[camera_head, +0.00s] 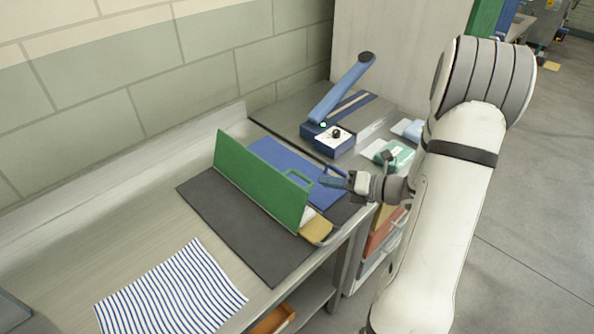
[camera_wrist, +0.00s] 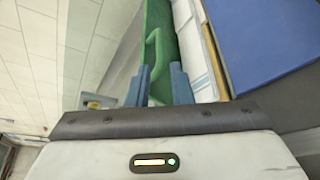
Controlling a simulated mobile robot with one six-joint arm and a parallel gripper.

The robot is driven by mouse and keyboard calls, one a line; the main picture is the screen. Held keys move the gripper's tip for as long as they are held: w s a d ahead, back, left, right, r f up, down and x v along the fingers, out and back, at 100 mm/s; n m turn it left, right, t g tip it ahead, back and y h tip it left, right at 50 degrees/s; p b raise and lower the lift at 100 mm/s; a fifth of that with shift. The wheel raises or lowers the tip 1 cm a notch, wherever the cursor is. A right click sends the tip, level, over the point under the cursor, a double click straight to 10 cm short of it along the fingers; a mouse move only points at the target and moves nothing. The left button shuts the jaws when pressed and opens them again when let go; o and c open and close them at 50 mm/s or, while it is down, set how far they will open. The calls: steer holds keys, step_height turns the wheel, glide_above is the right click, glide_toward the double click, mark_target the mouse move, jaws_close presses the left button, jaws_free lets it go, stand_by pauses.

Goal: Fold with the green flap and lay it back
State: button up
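A green flap (camera_head: 255,178) stands upright, slightly tilted, on a dark mat (camera_head: 215,200). A green loop handle (camera_head: 298,175) is at its right end. A blue panel (camera_head: 290,165) lies flat behind it. My gripper (camera_head: 325,180) is just right of the handle, with blue fingers a little apart. In the wrist view, my gripper (camera_wrist: 162,75) has a finger on each side of the handle's near end, and the green handle (camera_wrist: 153,50) shows ahead of and between them. I see no clear contact.
A striped cloth (camera_head: 170,292) lies at the front left of the metal bench. A blue lever device (camera_head: 335,105) stands at the back, and small green and white items (camera_head: 390,152) lie to its right. A wall runs behind the bench.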

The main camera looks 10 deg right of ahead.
mark_target(304, 177)
steer(key=p+x, duration=0.1)
steer(key=x, duration=0.7)
steer(key=shift+d, duration=0.1)
jaws_close()
steer(key=shift+s, duration=0.1)
